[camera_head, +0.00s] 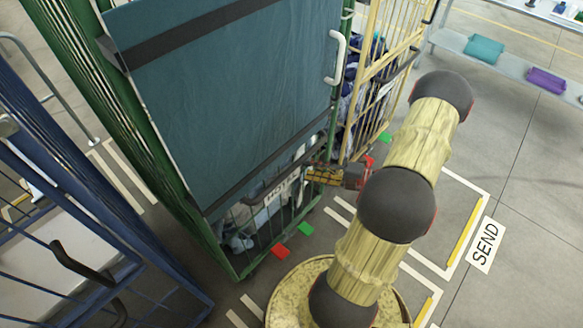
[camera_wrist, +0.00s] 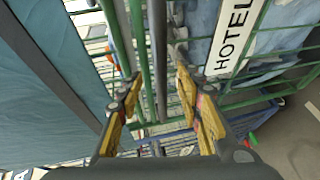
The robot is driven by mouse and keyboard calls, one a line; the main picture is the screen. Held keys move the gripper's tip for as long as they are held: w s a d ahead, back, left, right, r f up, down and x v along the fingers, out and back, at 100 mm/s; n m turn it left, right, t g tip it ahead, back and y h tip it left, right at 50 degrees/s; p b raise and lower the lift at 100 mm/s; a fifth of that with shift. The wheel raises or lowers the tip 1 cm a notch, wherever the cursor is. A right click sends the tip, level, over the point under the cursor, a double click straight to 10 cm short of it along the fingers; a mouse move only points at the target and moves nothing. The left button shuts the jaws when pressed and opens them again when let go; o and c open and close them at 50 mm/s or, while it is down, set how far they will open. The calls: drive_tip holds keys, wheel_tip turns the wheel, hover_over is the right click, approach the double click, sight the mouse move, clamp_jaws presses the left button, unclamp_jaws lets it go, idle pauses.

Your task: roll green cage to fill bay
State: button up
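The green cage (camera_head: 235,262) stands at the middle left of the head view, with a dark teal cover (camera_head: 225,95) over its front and a white HOTEL sign (camera_wrist: 236,38) low on it. Bundled pale cloth shows behind its lower bars. My gripper (camera_head: 312,174) is at the cage's right side, near the sign. In the wrist view my gripper (camera_wrist: 157,86) has its yellow fingers apart, with green upright bars (camera_wrist: 140,60) showing between them. I cannot tell whether the fingers touch the bars. No floor label reading FILL is legible.
A blue cage (camera_head: 65,215) stands close on the left. A yellow cage (camera_head: 385,75) with dark bags is just behind on the right. A marked floor bay with a SEND label (camera_head: 485,245) lies to the right, empty where visible.

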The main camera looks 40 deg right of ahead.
sight(293, 168)
drive_tip(key=b+x, duration=0.1)
drive_tip(key=x, duration=0.6)
drive_tip(key=shift+w+a+b, duration=0.15)
drive_tip(key=shift+a+b, duration=0.05)
drive_tip(key=shift+b, duration=0.15)
drive_tip(key=shift+c, duration=0.3)
clamp_jaws()
idle(0.3)
